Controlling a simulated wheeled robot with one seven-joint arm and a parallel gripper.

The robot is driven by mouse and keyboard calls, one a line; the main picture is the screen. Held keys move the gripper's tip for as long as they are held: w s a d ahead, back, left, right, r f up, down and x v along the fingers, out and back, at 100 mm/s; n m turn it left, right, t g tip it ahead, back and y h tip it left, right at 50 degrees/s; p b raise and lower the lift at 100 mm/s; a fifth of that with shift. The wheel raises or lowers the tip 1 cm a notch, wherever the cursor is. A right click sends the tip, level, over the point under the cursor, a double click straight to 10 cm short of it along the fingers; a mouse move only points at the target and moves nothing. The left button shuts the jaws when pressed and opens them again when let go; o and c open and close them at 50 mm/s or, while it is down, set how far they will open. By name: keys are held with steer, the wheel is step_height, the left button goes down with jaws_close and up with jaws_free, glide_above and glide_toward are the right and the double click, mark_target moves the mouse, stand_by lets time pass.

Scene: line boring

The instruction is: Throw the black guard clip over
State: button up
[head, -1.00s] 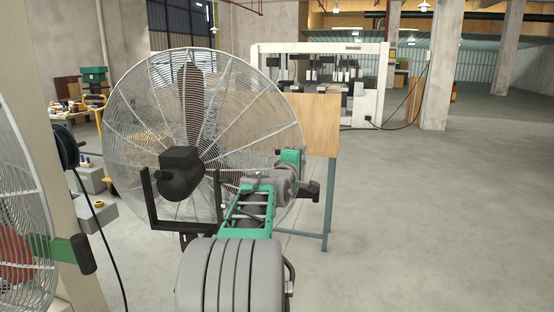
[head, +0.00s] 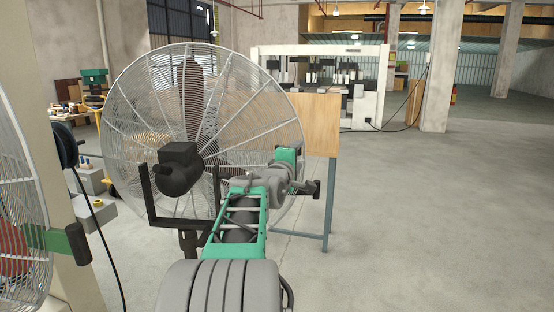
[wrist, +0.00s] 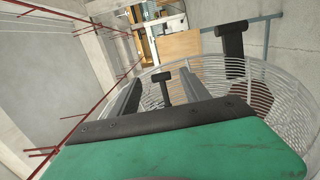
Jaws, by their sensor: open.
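The large round wire fan guard (head: 130,95) faces me, with a dark motor (head: 178,170) at its hub. A black clip-like piece (head: 315,188) shows at the guard's lower right edge, partly behind my arm. The wrist view shows two black T-shaped pieces by the guard: one (wrist: 165,88) lies in line with the gap between my fingers, the other (wrist: 231,44) stands off to the right. I cannot tell which of them is the guard clip. My gripper (wrist: 161,73) is open and holds nothing, its two grey fingers reaching toward the guard. Its fingertips are not clear in the head view.
A second wire guard (head: 20,210) with a green bar and black end (head: 78,243) stands close at the left. A white machine (head: 368,85) stands further back. The floor at the right is clear.

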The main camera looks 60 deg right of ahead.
steer(key=shift+a, duration=0.2)
steer(key=a+b, duration=0.1)
steer(key=a, duration=0.1)
steer(key=a+b, duration=0.1)
steer(key=shift+s+a, duration=0.2)
steer(key=shift+a, duration=0.2)
